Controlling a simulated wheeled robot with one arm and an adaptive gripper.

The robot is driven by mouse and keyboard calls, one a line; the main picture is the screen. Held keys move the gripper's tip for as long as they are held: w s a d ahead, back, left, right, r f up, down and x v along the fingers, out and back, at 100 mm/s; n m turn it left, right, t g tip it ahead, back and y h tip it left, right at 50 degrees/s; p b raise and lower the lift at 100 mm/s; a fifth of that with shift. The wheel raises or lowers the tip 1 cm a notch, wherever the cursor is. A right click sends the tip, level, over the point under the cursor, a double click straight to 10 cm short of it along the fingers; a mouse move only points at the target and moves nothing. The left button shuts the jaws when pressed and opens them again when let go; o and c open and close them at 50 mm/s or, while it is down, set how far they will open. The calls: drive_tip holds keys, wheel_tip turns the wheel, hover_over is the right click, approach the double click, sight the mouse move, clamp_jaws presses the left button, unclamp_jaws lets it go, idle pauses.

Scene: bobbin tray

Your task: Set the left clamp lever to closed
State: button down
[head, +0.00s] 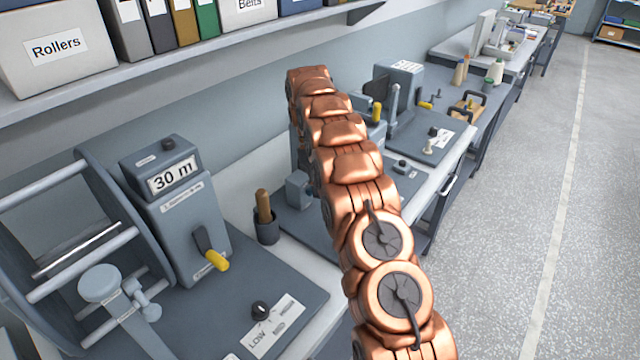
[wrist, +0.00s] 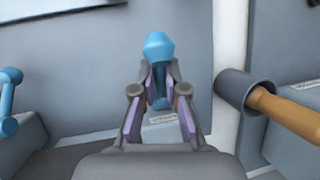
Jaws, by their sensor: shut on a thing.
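In the wrist view, a clamp lever with a light blue knob (wrist: 159,46) stands between the fingertips of my gripper (wrist: 160,82). The fingers are shut on it below the knob, and the fingers hide part of its shaft. A second blue lever (wrist: 9,100) shows at the left edge, apart from my gripper. The wrist view alone does not settle which of the two is the left one. In the head view my copper arm covers my gripper and both levers.
A dark cup with a wooden handle (wrist: 285,112) stands right of my gripper; it also shows in the head view (head: 265,228). A grey 30 m counter unit with a yellow-tipped lever (head: 217,261) stands at left. A shelf of boxes (head: 60,55) hangs above the bench.

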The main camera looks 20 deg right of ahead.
drive_tip(key=shift+w+r, duration=0.1)
drive_tip(key=shift+w, duration=0.05)
drive_tip(key=c, duration=1.2)
unclamp_jaws()
drive_tip(key=shift+c, duration=0.2)
